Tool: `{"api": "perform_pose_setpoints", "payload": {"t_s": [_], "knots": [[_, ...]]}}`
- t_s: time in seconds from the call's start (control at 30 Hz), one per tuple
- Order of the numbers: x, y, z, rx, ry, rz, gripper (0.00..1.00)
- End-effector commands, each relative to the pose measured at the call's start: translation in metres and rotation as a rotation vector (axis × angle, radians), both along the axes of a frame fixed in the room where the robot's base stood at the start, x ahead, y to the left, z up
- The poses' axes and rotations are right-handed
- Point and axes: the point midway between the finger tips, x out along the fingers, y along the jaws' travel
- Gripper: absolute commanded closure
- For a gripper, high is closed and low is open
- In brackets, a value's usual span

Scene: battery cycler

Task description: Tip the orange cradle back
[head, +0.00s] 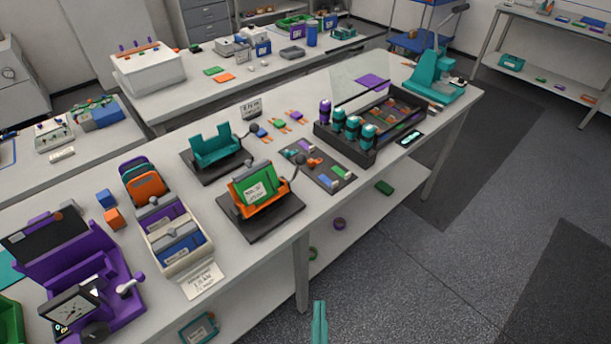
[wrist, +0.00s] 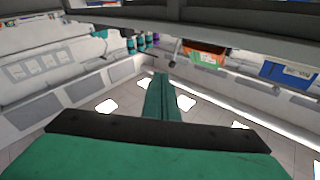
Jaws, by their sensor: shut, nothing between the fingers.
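The orange cradle (head: 250,212) sits on a dark base plate (head: 262,228) near the front edge of the middle bench. It holds a green block (head: 245,188) with a white label and leans at a slant. A lever with a dark ball knob (head: 298,159) rises at its right side. My gripper (head: 319,308) shows teal fingers at the bottom of the head view, apart from the cradle, in front of the bench. In the wrist view my gripper (wrist: 163,80) is shut and empty. An orange and green shape (wrist: 205,48) there looks like the cradle.
A teal cradle (head: 215,148) on its own plate stands behind and left of the orange one. A small parts mat (head: 325,172) lies to the right, then a dark tray (head: 345,155) with teal cylinders. A cream box (head: 170,240) stands left. Floor before the bench is clear.

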Motion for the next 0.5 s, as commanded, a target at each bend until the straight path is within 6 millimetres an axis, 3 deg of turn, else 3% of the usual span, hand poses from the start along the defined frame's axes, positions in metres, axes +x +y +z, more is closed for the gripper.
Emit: {"api": "perform_pose_setpoints", "payload": {"t_s": [0.03, 0.3, 0.5], "knots": [[-0.019, 0.000, -0.006, -0.016, 0.043, -0.012, 1.00], [-0.100, 0.002, -0.019, -0.118, 0.246, -0.054, 1.00], [-0.141, 0.005, -0.019, -0.172, 0.358, -0.063, 1.00]]}}
